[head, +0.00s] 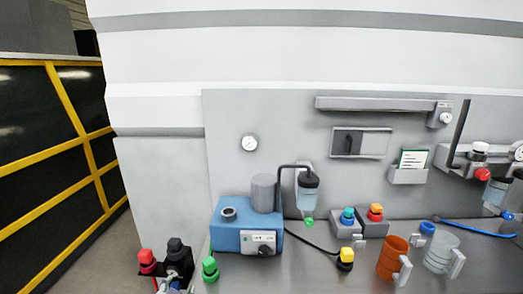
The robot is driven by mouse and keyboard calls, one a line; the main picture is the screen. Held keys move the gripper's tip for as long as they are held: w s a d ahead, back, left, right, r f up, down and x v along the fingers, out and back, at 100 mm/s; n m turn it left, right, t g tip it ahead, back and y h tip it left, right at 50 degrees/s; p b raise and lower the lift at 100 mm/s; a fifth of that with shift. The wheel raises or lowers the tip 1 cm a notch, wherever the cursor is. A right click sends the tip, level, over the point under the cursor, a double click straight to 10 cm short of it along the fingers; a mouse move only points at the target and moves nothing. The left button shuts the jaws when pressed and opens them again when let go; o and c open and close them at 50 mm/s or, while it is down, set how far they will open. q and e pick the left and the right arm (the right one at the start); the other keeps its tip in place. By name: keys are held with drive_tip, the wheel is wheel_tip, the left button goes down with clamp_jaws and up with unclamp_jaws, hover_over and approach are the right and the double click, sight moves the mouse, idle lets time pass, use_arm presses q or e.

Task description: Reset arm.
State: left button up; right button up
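Neither of my grippers shows in the head view, and no part of my arms can be made out. The task names no object apart from the arm. A blue machine (233,240) with a grey cylinder (264,193) on top stands on the grey worktop (325,275). A clear bottle with a dark cap (308,180) hangs beside it at a bent black tube.
An orange mug (392,258) and a clear mug (441,252) stand at the front right. Red (147,262) and black (177,250) knob-like parts sit at the lower left. A blue cable (480,232) lies at the right. A yellow-barred dark fence (60,150) stands left.

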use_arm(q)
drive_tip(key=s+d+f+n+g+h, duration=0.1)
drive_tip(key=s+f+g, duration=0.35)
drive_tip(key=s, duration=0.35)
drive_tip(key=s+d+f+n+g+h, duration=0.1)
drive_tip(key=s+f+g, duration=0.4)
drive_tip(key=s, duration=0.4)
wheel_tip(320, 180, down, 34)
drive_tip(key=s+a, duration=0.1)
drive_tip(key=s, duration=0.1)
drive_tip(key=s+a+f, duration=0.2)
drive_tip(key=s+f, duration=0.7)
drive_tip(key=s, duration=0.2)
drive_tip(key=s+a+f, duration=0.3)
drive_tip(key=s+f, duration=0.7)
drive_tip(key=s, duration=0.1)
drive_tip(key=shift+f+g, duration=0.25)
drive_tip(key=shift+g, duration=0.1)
